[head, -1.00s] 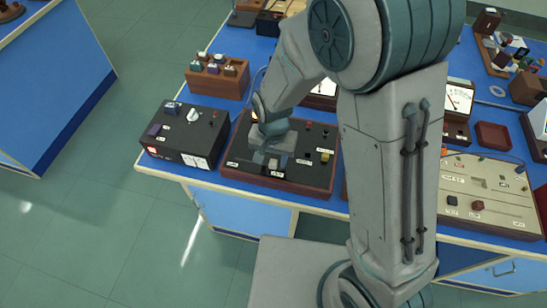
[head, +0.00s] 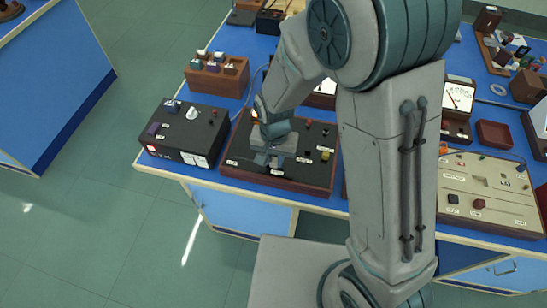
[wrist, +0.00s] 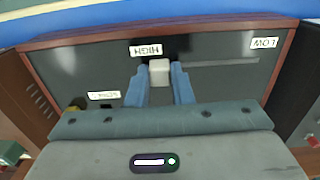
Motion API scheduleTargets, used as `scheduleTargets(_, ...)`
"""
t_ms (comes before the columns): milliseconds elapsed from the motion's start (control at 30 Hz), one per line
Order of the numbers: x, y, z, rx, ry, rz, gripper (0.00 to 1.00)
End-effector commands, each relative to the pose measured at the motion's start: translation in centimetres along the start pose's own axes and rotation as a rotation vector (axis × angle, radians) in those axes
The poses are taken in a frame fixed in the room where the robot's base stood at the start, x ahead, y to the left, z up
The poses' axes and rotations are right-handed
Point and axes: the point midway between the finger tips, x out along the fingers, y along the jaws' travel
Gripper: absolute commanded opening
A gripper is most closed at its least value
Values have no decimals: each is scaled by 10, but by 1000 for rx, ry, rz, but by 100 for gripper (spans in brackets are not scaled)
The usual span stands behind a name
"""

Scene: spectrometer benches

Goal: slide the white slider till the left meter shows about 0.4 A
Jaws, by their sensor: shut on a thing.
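The white slider (wrist: 159,72) sits between the two fingers of my gripper (wrist: 159,86) in the wrist view, close to the HIGH label (wrist: 146,50). Its slot (wrist: 225,63) runs on toward the LOW label (wrist: 264,43). My gripper (head: 268,159) is shut on the slider, low over the dark wooden-edged panel (head: 305,178) in the head view. One meter (head: 325,88) shows only in part behind my arm, and its needle cannot be read. Another meter (head: 458,97) stands to the right of my arm; its scale is too small to read.
A black box with a white knob (head: 193,114) stands left of the panel. A wooden block holding small pieces (head: 217,80) is behind it. A beige panel (head: 480,190) lies right of my arm. The blue bench's front edge is close before the panel.

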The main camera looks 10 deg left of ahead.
Motion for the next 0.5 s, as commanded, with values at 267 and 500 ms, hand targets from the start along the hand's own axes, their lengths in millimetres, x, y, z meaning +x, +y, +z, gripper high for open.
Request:
scheduleTargets(267,0,0,0,0,0,0,42)
scheduleTargets(500,0,0,0,0,0,0,42)
